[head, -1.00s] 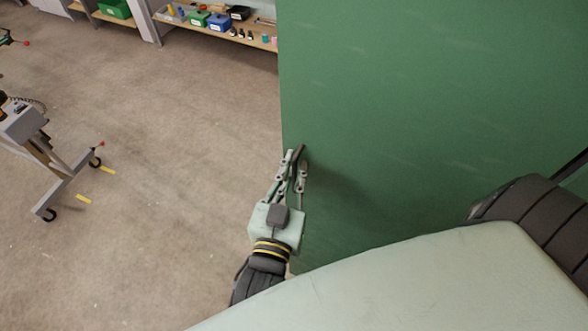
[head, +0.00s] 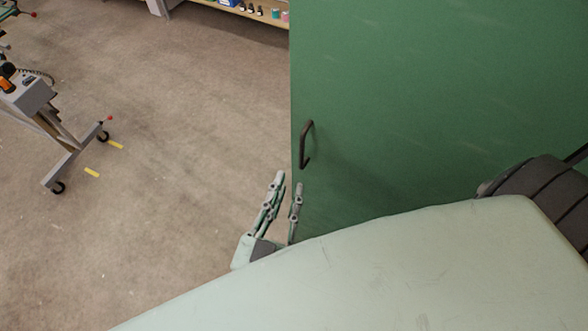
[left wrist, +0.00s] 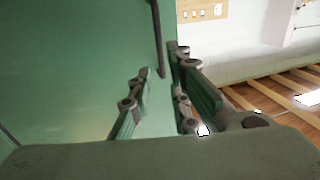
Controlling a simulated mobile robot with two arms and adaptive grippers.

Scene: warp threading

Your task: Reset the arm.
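My left gripper (head: 288,186) is open and empty in the head view, just below the dark handle (head: 307,145) of a large green panel (head: 430,100). The fingers are apart from the handle. In the left wrist view the gripper's two fingers (left wrist: 160,80) stand apart, with the lower end of the handle (left wrist: 158,40) showing beyond them at the top. The green panel (left wrist: 70,70) fills the left of that view. My right gripper is not in view; only part of my right arm shows at the head view's right edge.
A grey wheeled stand (head: 65,150) is on the floor at the left. A shelf with small items (head: 262,14) runs along the back. The brown floor (head: 190,130) between the stand and the panel is clear.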

